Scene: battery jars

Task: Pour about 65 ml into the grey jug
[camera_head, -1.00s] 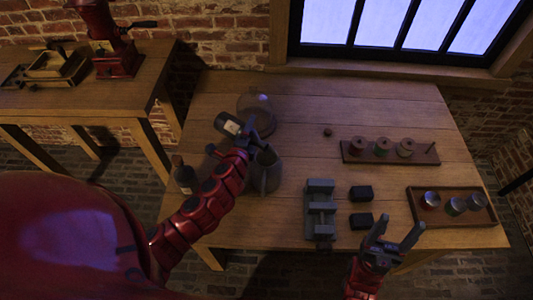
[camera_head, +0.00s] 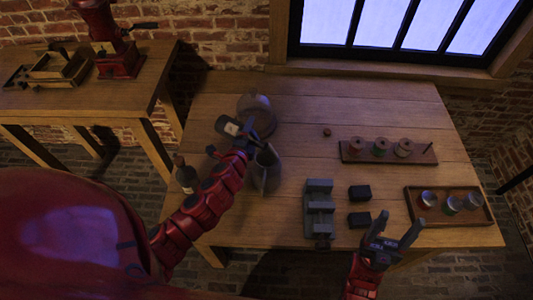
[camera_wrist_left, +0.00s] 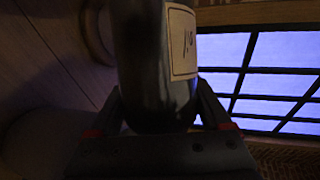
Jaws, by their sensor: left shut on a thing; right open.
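A dark bottle (camera_head: 223,122) with a pale label is held tilted in my left gripper (camera_head: 240,142), its body up to the left. The grey jug (camera_head: 266,170) stands on the table just right of and below that gripper. The bottle's neck is hard to make out, and I cannot tell whether liquid flows. In the left wrist view the bottle (camera_wrist_left: 150,70) fills the middle, between the fingers, with its label (camera_wrist_left: 182,42) to the right. My right gripper (camera_head: 392,228) is open and empty over the table's front edge.
A round glass-like thing (camera_head: 256,112) is behind the jug. A grey vice (camera_head: 319,210), black blocks (camera_head: 359,193), a spool rack (camera_head: 372,157) and a tray of jars (camera_head: 440,219) occupy the right.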

